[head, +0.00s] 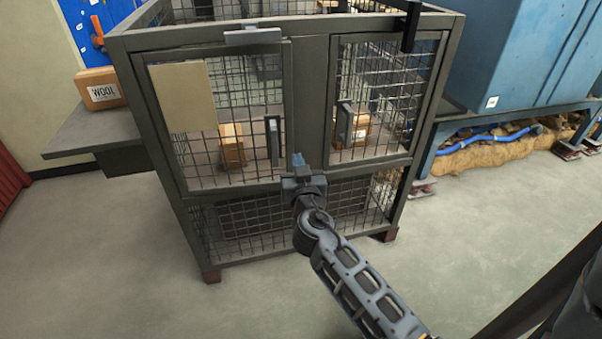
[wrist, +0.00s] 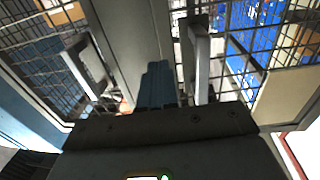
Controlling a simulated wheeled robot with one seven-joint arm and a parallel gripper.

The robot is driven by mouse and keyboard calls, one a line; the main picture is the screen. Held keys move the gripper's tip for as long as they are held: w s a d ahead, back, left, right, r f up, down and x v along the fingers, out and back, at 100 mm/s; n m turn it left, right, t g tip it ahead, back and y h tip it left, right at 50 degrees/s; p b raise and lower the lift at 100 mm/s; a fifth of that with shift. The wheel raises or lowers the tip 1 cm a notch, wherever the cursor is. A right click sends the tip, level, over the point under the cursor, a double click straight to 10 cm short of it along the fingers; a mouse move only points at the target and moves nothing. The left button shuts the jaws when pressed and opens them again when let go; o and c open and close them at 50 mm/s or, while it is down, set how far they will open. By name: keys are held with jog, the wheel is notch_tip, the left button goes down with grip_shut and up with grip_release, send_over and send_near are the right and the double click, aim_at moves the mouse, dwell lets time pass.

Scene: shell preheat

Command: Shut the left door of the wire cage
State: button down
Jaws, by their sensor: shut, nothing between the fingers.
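The wire cage (head: 309,90) has a dark frame and two mesh doors. The left door (head: 228,85) carries a beige plate (head: 183,96) and a grey upright handle (head: 273,140). It looks flush or nearly flush with the frame; I cannot tell whether a small gap remains. My gripper (head: 298,160) is shut and empty, low in front of the middle post, just right of the left door's handle. In the wrist view, the blue fingers (wrist: 157,85) are together, and the left door's handle (wrist: 198,60) shows close on their right, with the beige plate (wrist: 285,98) beyond.
The right door (head: 388,95) has its own handle (head: 345,123) and looks shut. A grey bar (head: 253,36) sits above the left door, a black one (head: 411,27) above the right. Boxes stand inside. A wool box (head: 101,89) rests on a side shelf (head: 85,137). Floor in front is clear.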

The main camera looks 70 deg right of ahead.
jog(key=shift+p+x, duration=0.35)
jog(key=shift+x, duration=2.1)
jog(key=shift+w+d+n+t+y, duration=0.2)
jog(key=shift+w+d+t, duration=0.1)
jog(key=shift+d, duration=0.25)
jog(key=shift+w+d+n+t+y, duration=0.1)
jog(key=shift+w+d+n+t, duration=0.15)
jog(key=shift+d, duration=0.3)
